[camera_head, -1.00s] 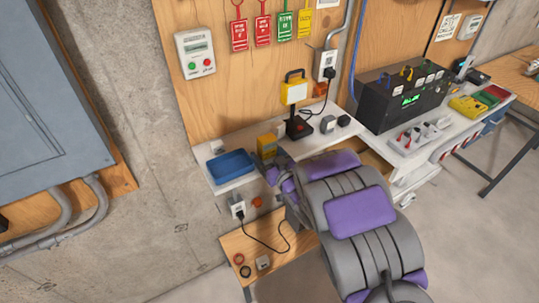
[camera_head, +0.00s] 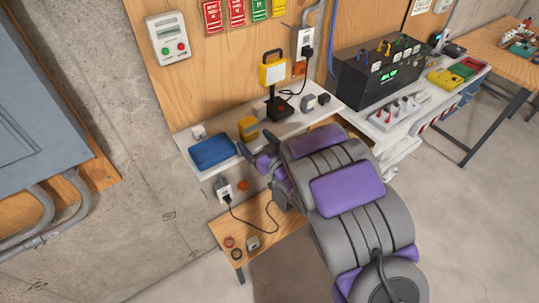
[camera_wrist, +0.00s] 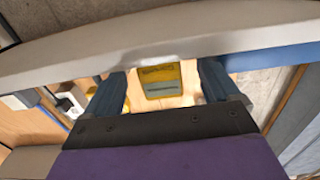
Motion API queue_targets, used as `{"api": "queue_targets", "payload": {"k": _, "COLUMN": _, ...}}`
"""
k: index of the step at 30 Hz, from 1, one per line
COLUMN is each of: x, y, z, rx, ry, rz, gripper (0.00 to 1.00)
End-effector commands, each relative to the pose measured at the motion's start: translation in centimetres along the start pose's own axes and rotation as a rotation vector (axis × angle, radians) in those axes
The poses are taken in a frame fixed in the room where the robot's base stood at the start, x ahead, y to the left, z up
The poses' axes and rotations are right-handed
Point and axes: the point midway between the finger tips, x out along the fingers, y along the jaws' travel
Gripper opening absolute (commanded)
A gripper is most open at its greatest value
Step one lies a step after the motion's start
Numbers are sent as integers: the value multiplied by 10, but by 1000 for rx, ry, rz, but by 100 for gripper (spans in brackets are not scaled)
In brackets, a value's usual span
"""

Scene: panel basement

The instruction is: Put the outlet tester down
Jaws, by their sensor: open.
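The outlet tester, which I take to be the small yellow block (camera_head: 248,128), stands on the white shelf (camera_head: 295,122), right of the blue tray (camera_head: 212,150). My gripper (camera_head: 257,143) is open just in front of it, with fingers spread and a small apparent gap to the block. In the wrist view a yellow block with a dark label (camera_wrist: 160,82) shows beyond and between the two open fingers (camera_wrist: 163,88). A pale bar crosses that view above the fingers. Whether a finger still touches the block is hard to tell.
A yellow work lamp (camera_head: 272,75) and small grey plugs (camera_head: 308,103) stand right of the block. A black power unit (camera_head: 380,72) is farther right. A lower wooden shelf (camera_head: 262,240) carries rings, with a plugged-in cord (camera_head: 240,215) hanging above it.

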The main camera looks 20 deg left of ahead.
Motion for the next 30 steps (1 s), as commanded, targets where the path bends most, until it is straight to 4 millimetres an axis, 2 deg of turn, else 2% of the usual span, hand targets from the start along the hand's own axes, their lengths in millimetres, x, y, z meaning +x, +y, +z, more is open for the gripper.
{"api": "queue_targets", "payload": {"k": 8, "x": -60, "y": 3, "z": -5, "rx": 7, "ry": -3, "rz": 7, "gripper": 89}}
{"api": "queue_targets", "payload": {"k": 15, "x": -68, "y": 0, "z": 0, "rx": 8, "ry": -14, "rz": -3, "gripper": 89}}
{"api": "queue_targets", "payload": {"k": 30, "x": -83, "y": 0, "z": -2, "rx": -1, "ry": 3, "rz": 2, "gripper": 89}}
